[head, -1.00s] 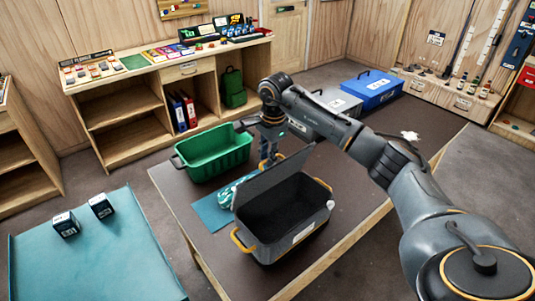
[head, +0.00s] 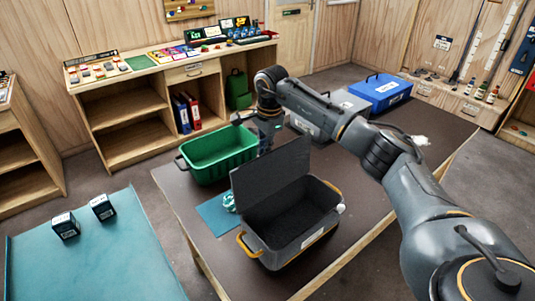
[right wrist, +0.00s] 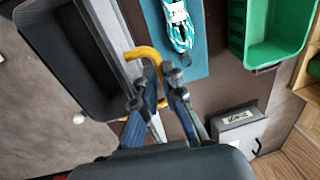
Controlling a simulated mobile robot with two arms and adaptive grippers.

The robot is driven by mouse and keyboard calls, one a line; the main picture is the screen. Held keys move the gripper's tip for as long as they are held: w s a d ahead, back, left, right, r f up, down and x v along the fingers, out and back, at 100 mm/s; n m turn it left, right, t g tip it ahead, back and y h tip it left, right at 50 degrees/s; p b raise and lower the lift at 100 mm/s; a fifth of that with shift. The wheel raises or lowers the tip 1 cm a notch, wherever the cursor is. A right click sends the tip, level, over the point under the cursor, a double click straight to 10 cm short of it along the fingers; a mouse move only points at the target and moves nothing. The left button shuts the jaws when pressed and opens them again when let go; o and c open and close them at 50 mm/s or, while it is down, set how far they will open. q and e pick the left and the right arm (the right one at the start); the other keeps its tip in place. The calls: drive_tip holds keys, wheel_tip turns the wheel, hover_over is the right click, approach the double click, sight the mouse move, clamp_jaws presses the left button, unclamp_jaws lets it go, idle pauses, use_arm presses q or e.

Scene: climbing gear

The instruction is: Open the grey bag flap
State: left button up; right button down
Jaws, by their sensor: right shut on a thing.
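The grey bag (head: 288,253) stands on the dark table with its dark inside showing. Its flap (head: 272,172) stands steeply up along the far side. In the right wrist view the flap (right wrist: 112,42) shows nearly edge-on, with an orange loop (right wrist: 141,54) at its edge. My right gripper (right wrist: 165,72) is shut on the orange loop, its fingers on either side of it. In the head view my right gripper (head: 265,143) is behind the flap's top edge, and its fingertips are hidden. My left gripper is not in view.
A green crate (head: 217,160) stands behind the bag. A teal-and-white rope (right wrist: 179,24) lies on a blue mat (head: 211,214) beside it. Grey and blue cases (head: 384,92) stand farther back. The table is clear at the front left.

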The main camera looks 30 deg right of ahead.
drive_tip(key=shift+s+r, duration=0.1)
drive_tip(key=shift+s, duration=0.25)
drive_tip(key=c, duration=1.7)
unclamp_jaws()
drive_tip(key=shift+s, duration=0.1)
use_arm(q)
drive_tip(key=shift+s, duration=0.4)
use_arm(e)
wheel_tip(320, 180, up, 12)
drive_tip(key=s, duration=0.1)
drive_tip(key=shift+s, duration=0.2)
